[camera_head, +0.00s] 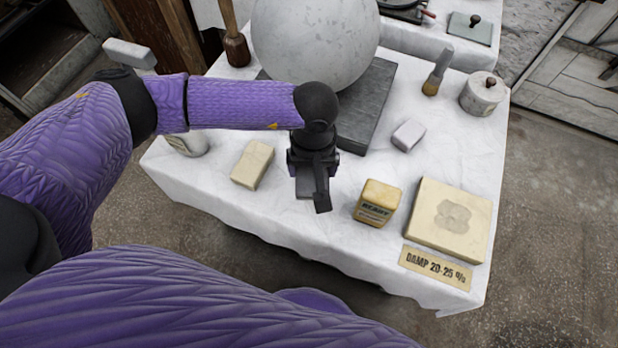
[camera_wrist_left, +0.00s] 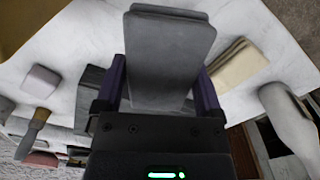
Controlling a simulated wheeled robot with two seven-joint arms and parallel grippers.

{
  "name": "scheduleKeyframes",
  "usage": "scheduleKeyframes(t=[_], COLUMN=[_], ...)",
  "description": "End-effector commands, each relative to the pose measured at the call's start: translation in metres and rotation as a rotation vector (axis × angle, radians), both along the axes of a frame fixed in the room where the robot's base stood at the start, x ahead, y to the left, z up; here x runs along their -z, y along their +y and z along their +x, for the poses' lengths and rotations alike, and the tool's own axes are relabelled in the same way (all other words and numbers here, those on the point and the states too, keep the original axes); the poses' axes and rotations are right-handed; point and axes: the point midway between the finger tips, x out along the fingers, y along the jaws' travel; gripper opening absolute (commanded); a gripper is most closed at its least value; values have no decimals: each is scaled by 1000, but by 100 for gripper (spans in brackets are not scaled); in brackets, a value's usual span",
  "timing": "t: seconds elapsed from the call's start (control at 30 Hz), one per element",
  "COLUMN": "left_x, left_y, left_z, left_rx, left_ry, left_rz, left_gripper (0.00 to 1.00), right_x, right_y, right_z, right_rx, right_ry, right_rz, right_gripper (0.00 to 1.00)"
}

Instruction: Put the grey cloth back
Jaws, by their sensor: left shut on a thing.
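My left gripper (camera_head: 312,190) is over the front middle of the white-covered table, between a folded beige cloth and a yellow box. In the left wrist view, its fingers (camera_wrist_left: 160,95) are shut on a folded grey cloth (camera_wrist_left: 168,55), which stands out past the fingertips. In the head view only a small part of the grey cloth (camera_head: 305,186) shows beside the black fingers. I cannot tell there whether it touches the table. The folded beige cloth (camera_head: 252,164) lies left of the gripper and also shows in the left wrist view (camera_wrist_left: 237,64). My right gripper is out of view.
The yellow box marked READY (camera_head: 378,203), a cream pad (camera_head: 450,218) and a DAMP 20-25 % sign (camera_head: 435,267) stand right. A pale block (camera_head: 408,135), brush (camera_head: 437,73) and lidded pot (camera_head: 484,94) lie beyond.

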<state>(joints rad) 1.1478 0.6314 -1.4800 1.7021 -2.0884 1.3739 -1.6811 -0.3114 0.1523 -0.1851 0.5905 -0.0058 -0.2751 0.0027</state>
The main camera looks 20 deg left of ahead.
Motion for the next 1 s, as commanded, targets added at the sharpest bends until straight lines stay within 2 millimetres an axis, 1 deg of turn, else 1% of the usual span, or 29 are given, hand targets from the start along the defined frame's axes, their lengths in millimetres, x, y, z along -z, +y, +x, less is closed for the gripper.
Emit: scheduleKeyframes(t=[0.03,0.17,0.23,0.3,0.5,0.63,0.67,0.7,0.73,0.93,1.0], left_x=[20,44,61,71,66,70,70,70,69,68,61], left_y=[0,0,0,0,0,0,0,0,0,0,0], left_z=[-1,-1,-1,-1,0,0,0,0,0,0,0], left_rx=[0,1,2,2,2,2,2,2,2,2,2], left_ry=[7,8,8,7,1,2,2,1,1,1,-1], left_rz=[2,0,0,1,0,0,0,0,0,0,-1], left_gripper=[40,40,40,40,41,40,90,98,100,100,100], right_x=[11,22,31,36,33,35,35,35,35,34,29], right_y=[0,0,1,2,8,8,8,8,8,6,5], right_z=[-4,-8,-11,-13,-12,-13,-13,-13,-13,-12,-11], right_rx=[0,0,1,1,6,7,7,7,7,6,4], right_ry=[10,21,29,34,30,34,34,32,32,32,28], right_rz=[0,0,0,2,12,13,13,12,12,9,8], right_gripper=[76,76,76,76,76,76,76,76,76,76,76])
